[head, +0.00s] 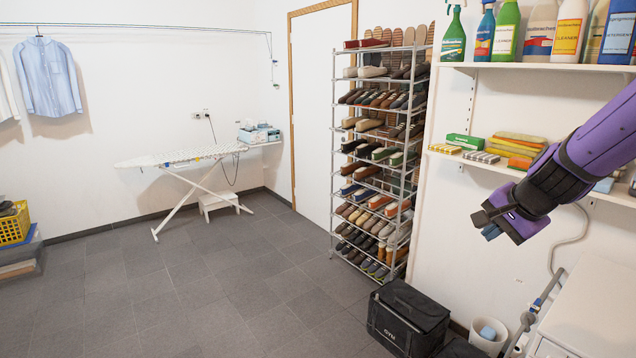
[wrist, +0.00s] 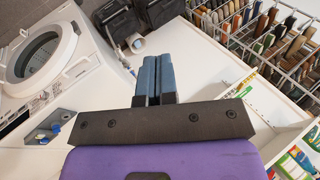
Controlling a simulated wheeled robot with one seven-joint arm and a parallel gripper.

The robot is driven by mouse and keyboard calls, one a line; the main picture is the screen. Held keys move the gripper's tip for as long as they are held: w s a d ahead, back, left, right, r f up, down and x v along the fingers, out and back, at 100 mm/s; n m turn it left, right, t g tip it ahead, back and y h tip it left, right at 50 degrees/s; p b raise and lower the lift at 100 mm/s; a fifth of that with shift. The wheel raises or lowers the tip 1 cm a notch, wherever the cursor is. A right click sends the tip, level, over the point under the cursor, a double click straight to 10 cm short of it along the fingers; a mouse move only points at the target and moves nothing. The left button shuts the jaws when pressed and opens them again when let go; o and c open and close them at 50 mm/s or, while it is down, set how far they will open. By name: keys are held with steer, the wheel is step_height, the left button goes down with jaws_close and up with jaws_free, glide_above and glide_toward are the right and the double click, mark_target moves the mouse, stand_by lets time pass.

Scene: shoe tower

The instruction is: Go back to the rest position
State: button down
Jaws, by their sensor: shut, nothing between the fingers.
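My gripper (head: 492,232) is at the right of the head view, at the end of my purple and black arm, in front of the wall shelves. In the wrist view my gripper (wrist: 155,78) shows its two blue fingers side by side and shut, with nothing held. A tall metal shoe rack (head: 382,150), filled with rows of shoes, stands left of my gripper and apart from it. The rack also shows at the upper right of the wrist view (wrist: 262,45).
Wall shelves hold bottles (head: 507,32) and sponges (head: 515,145). A black bag (head: 407,318), a white bin (head: 489,336) and a white machine (head: 590,310) stand low at the right. An ironing board (head: 185,156) stands at the back. The middle floor (head: 215,280) is clear.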

steer(key=s+a+r+n, duration=0.1)
steer(key=s+r+n, duration=0.2)
steer(key=s, duration=0.5)
steer(key=s+a+r+n+h, duration=0.1)
steer(key=s+r+n, duration=0.3)
steer(key=s, duration=0.4)
steer(key=s+a+r+n+g, duration=0.1)
steer(key=s+a+r+n, duration=0.1)
steer(key=s, duration=0.6)
steer(key=r+n, duration=0.1)
steer(key=n, duration=0.1)
steer(key=shift+r+n+h, duration=0.2)
steer(key=shift+n+h, duration=0.1)
steer(key=shift+n, duration=0.1)
